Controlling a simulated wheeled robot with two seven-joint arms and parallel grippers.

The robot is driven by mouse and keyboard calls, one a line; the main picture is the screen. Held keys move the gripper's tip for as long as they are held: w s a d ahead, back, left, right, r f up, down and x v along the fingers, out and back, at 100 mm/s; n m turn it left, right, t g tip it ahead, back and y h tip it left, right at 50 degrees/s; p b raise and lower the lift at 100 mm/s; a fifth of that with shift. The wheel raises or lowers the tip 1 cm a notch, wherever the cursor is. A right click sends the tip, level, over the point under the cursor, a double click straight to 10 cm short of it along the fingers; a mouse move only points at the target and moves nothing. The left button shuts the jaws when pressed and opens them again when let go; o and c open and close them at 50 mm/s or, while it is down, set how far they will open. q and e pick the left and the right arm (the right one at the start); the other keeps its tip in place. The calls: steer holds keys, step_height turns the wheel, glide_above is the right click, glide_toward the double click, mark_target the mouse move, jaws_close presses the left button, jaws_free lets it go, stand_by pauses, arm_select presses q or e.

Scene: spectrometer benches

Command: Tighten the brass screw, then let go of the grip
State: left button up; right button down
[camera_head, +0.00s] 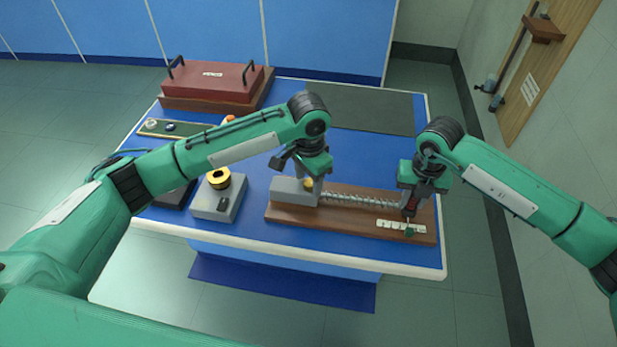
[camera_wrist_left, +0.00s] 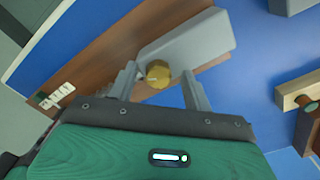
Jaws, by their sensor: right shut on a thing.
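The brass screw (camera_head: 308,184) is a small round knob on the grey block (camera_head: 290,190) at the left end of a brown wooden base. In the left wrist view, the screw (camera_wrist_left: 158,74) lies between the two fingers of my left gripper (camera_wrist_left: 160,85), with a gap on each side. The left gripper (camera_head: 311,187) is open, right at the screw. My right gripper (camera_head: 410,202) is shut on the dark red grip (camera_head: 411,209) at the right end of the spring (camera_head: 360,199). The gripper hides part of the grip.
A white scale card (camera_head: 395,225) with a green pointer (camera_head: 409,232) lies on the base (camera_head: 345,222). A red case (camera_head: 215,80), a small tray (camera_head: 160,130) and a dark mat (camera_head: 360,108) are farther back on the blue bench.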

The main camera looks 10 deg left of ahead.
arm_select(q)
steer(key=shift+r, duration=0.1)
step_height(320, 180, up, 12)
stand_by(0.5)
arm_select(e)
steer(key=c, duration=1)
jaws_free()
arm_select(q)
step_height(320, 180, up, 4)
steer(key=p, duration=0.5)
glide_above(309, 182)
arm_select(e)
steer(key=shift+r, duration=4.55)
arm_select(q)
steer(key=shift+s+r, duration=0.1)
steer(key=shift+r, duration=0.1)
